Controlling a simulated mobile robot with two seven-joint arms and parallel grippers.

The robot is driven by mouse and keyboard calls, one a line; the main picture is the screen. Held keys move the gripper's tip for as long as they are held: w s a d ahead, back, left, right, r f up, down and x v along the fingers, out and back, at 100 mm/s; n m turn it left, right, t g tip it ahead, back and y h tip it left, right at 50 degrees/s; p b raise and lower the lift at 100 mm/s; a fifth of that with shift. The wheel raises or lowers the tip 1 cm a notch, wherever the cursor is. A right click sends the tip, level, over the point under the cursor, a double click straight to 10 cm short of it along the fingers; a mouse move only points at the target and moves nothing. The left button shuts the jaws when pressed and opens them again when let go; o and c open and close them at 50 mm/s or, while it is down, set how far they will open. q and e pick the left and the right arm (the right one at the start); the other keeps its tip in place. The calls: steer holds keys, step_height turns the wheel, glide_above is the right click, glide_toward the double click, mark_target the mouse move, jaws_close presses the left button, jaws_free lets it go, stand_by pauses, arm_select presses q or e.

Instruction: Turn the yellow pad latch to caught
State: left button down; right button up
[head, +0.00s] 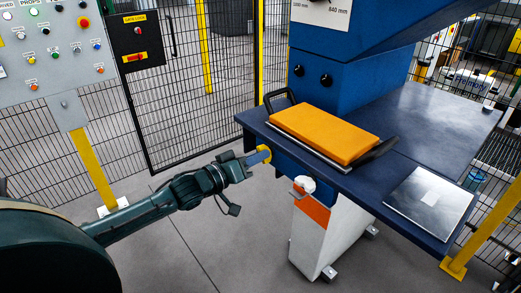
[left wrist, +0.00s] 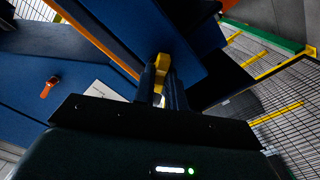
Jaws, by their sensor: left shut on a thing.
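The yellow pad latch (head: 264,153) is a small curved piece at the front left edge of the blue machine table (head: 415,125), just below the orange pad (head: 325,132). My left gripper (head: 252,159) reaches it from the left and is shut on it. In the left wrist view the yellow latch (left wrist: 163,62) stands between the two dark fingers (left wrist: 161,84) of my left gripper, which partly hide it. I cannot tell from these views whether the latch is caught. My right gripper is not in view.
The orange pad lies on a plate with dark handles at both ends. A white knob (head: 304,185) sits under the table edge above a white and orange pedestal (head: 314,225). A metal plate (head: 428,201) lies at the right. A mesh fence (head: 200,90) stands behind; the floor in front is clear.

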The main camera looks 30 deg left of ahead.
arm_select(q)
steer(key=shift+n, duration=1.1)
steer(key=shift+n, duration=2.3)
